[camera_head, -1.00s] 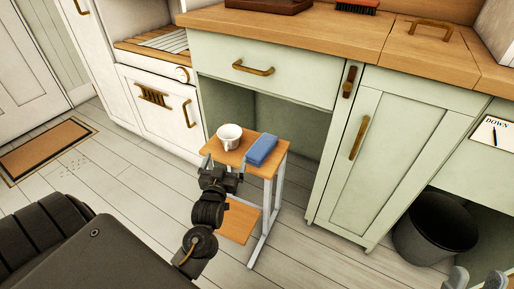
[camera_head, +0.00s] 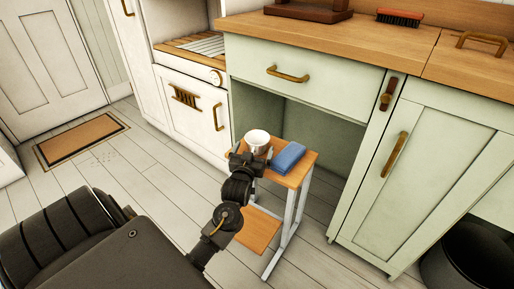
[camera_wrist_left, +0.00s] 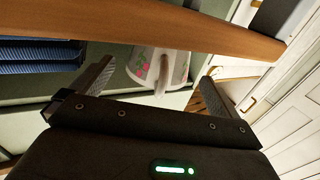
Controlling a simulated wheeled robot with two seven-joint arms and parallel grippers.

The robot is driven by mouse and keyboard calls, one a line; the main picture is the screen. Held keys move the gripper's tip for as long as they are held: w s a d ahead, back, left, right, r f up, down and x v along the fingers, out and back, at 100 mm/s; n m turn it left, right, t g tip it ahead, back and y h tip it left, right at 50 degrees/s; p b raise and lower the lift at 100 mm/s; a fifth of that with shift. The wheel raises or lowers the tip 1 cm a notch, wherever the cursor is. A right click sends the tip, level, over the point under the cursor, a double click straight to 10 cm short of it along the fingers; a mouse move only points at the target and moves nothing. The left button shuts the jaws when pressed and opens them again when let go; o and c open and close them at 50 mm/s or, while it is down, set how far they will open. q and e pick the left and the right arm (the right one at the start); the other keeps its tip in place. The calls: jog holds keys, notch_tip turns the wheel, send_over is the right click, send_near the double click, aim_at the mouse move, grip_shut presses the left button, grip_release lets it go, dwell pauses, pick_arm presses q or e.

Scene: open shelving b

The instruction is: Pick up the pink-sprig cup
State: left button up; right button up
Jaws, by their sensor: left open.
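The white cup (camera_head: 258,139) stands upright on a small wooden side table (camera_head: 299,180). In the left wrist view, which looks upside down, the cup (camera_wrist_left: 176,66) shows a pink sprig with green leaves, and its handle points toward the camera. My left gripper (camera_head: 250,156) is at the near side of the cup and hides its lower part in the head view. In the left wrist view the left gripper (camera_wrist_left: 157,78) is open, with its fingers apart on either side of the cup's handle. I cannot tell whether they touch the cup. My right gripper is out of view.
Green cabinets (camera_head: 300,92) rise behind the table. A dark bin (camera_head: 468,262) stands at the right.

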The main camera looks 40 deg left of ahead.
aim_at(257, 141)
pick_arm(q)
jog(key=shift+x, duration=1.35)
jog(key=c, duration=1.1)
jog(key=shift+o, duration=0.2)
